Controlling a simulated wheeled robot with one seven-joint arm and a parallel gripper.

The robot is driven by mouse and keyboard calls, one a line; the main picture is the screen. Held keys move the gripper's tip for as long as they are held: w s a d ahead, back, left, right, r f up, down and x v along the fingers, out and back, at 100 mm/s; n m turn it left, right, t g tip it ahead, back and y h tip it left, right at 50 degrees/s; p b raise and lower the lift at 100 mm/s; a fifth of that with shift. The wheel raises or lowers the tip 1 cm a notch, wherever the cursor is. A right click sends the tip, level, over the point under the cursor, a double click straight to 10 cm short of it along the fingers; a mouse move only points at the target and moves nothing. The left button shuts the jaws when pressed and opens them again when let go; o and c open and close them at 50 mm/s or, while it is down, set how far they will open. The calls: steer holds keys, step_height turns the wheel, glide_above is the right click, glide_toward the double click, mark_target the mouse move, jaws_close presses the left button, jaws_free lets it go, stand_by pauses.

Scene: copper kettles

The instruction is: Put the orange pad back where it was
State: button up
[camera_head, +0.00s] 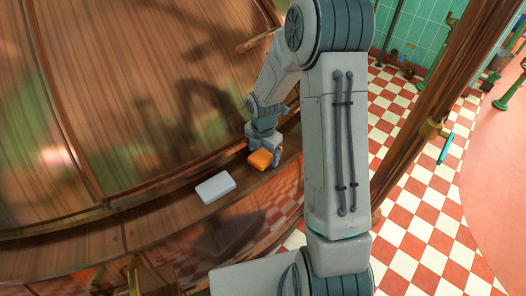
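The orange pad (260,160) is a small block on the wooden ledge, near the ledge's inner edge. My gripper (263,151) points down right at the pad. One finger shows at the pad's right end and another part shows behind its left end. The pad partly hides the fingers, so I cannot tell whether they grip it or only stand around it. I also cannot tell whether the pad rests on the wood or is slightly raised.
A pale grey block (215,187) lies on the wooden ledge (150,222), to the left and nearer. The large wooden surface (130,90) at left is bare, with shadows.

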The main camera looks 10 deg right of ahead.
mark_target(263, 153)
steer(key=shift+r, duration=0.1)
step_height(263, 153, up, 11)
steer(key=s+r+m+t, duration=0.1)
steer(key=s+r+m, duration=0.5)
steer(key=s+m, duration=0.4)
steer(key=s+r+m+t, duration=0.1)
steer(key=s+r+m, duration=0.6)
steer(key=m, duration=0.8)
steer(key=s, duration=0.3)
steer(key=shift+d+t+p, duration=0.3)
steer(key=shift+t+p, duration=0.1)
